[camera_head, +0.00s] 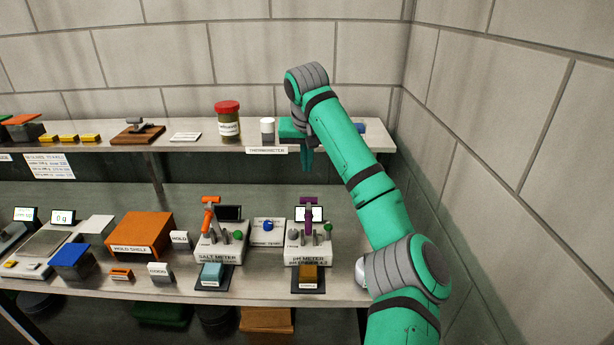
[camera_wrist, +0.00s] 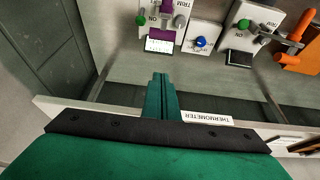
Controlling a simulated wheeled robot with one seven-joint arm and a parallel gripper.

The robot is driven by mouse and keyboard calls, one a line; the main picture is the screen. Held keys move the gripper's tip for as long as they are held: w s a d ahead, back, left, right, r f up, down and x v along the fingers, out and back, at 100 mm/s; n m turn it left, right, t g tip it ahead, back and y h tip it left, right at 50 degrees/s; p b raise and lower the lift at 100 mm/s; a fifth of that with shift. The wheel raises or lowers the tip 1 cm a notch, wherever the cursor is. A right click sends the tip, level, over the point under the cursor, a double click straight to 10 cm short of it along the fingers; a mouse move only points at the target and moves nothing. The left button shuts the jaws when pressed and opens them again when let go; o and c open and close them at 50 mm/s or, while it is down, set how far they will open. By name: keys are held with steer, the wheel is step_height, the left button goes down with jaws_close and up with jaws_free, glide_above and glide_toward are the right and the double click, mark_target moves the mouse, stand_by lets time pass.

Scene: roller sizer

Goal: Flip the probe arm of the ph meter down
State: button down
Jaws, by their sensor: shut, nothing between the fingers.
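The pH meter (camera_head: 305,256) is a pale box on the lower counter, with a small screen, a green knob and a grey knob. Its purple probe arm (camera_head: 308,203) appears raised, standing up in front of the screen. A small tan sample block sits at the meter's front. In the wrist view the meter (camera_wrist: 180,27) is upside down at the top edge, and the purple arm (camera_wrist: 168,9) is partly cut off. My gripper (camera_head: 306,165) is shut and empty, pointing down near the upper shelf's front edge, above and behind the meter. Its fingers also show in the wrist view (camera_wrist: 160,85), apart from the meter.
The salt meter (camera_head: 220,247) with an orange arm stands left of the pH meter, with a small blue-knobbed box (camera_head: 267,232) between. The upper shelf (camera_head: 200,144) holds a red-lidded jar (camera_head: 228,122) and a white-capped container. A wall closes the right side.

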steer(key=x, duration=0.9)
steer(key=shift+s+d+f, duration=0.1)
steer(key=shift+s, duration=0.9)
steer(key=shift+s+d+f, duration=0.1)
steer(key=shift+s, duration=0.9)
steer(key=shift+w+f, duration=0.1)
steer(key=shift+w, duration=0.05)
